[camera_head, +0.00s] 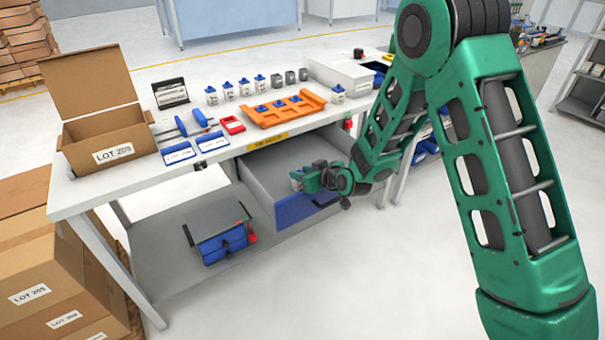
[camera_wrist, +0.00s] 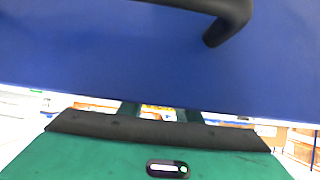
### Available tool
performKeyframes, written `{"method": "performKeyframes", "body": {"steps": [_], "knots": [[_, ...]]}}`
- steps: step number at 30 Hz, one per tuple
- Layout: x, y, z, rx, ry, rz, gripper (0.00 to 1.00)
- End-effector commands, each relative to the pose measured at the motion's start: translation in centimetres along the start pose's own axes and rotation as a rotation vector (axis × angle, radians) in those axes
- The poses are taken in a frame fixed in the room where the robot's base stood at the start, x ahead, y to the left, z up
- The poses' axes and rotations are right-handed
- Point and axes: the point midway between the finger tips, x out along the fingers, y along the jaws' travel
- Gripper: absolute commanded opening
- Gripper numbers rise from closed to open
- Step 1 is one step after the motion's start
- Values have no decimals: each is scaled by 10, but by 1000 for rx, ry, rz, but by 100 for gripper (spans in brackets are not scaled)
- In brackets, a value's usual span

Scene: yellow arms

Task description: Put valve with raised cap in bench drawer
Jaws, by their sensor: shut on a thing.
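The bench drawer (camera_head: 268,168) is pulled out under the bench, grey inside with a blue front (camera_head: 300,210). My gripper (camera_head: 303,180) reaches over the drawer front from the right, low over the drawer. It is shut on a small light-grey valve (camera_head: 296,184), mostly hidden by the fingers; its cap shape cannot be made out. In the wrist view, the blue drawer front (camera_wrist: 110,60) and its black handle (camera_wrist: 232,20) fill the upper part and hide the fingertips and valve. My green gripper body shows along the bottom.
The bench top (camera_head: 130,185) carries an open carton (camera_head: 105,135), several blue-capped white valves (camera_head: 228,92), grey pieces (camera_head: 290,78) and an orange rack (camera_head: 284,110). A blue bin (camera_head: 222,245) stands on the lower shelf. Cartons (camera_head: 40,270) are stacked at left.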

Motion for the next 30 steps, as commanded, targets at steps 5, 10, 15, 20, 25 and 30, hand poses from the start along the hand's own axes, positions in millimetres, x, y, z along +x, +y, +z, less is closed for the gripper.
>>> {"method": "performKeyframes", "body": {"steps": [5, 10, 15, 20, 25, 30], "knots": [[0, 0, -1, 0, 2, 0, 0], [1, 0, 0, 0, 2, 0, 42], [0, 0, 0, 0, 1, 1, 49], [0, 0, 0, 0, 2, 1, 49], [-12, 1, -2, 0, 2, 2, 49], [-42, 2, -2, 2, 3, 3, 49]]}}
